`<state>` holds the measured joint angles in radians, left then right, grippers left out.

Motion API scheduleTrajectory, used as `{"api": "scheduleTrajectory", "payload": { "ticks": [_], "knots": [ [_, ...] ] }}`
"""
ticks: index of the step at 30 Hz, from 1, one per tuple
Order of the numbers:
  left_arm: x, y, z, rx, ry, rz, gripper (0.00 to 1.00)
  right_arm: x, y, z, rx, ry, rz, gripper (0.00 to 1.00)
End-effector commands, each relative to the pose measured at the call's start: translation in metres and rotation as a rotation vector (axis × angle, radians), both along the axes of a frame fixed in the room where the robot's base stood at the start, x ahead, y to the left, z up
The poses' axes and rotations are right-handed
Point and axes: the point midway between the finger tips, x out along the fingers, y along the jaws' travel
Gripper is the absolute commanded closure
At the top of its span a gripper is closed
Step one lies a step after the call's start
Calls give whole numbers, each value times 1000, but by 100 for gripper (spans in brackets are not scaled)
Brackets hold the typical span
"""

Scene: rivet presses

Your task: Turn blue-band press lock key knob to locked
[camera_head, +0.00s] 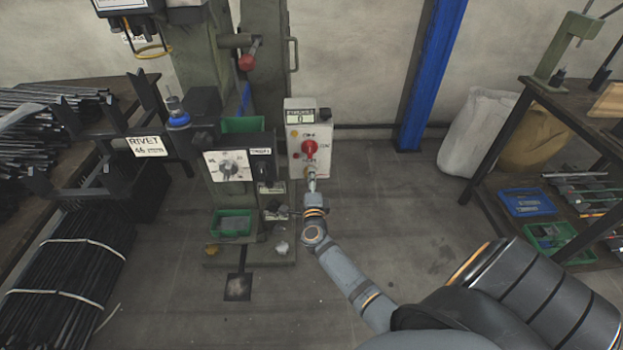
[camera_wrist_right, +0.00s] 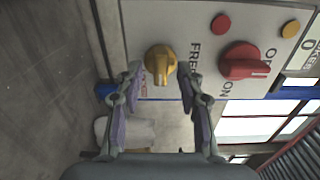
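The press (camera_head: 215,130) stands left of centre in the head view, with a blue ring (camera_head: 178,119) near its RIVET sign. A pale control box (camera_head: 296,150) is beside it. The right wrist view shows its panel (camera_wrist_right: 160,20) with a yellow knob (camera_wrist_right: 160,62), lettering beginning "FRE" beside it, and a red OFF/ON knob (camera_wrist_right: 242,62). My right gripper (camera_wrist_right: 158,75) is open, its fingertips on either side of the yellow knob; gaps show, and contact cannot be told. In the head view my right gripper (camera_head: 311,182) is at the box's lower part and hides the yellow knob. My left gripper is not in view.
A rack of dark bars (camera_head: 75,200) stands at the left. A blue column (camera_head: 430,75) and a white sack (camera_head: 478,132) are at the back right. A shelved bench (camera_head: 560,110) is at the right. The floor (camera_head: 400,200) between is clear.

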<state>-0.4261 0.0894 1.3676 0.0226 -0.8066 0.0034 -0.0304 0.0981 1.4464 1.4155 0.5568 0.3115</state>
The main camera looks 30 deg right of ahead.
Motion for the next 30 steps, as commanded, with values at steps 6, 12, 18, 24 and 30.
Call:
{"api": "scheduleTrajectory", "payload": {
  "ticks": [6,12,18,24,30],
  "knots": [
    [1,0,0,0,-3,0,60,-45,27,-2,5,4,-2,62],
    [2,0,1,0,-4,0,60,-80,48,-1,4,3,-3,62],
    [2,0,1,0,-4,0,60,-95,58,-1,3,2,-2,62],
    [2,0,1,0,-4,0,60,-96,58,-1,1,0,-1,62],
    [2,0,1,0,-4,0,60,-95,58,-1,2,1,-1,62]
  ]
}}
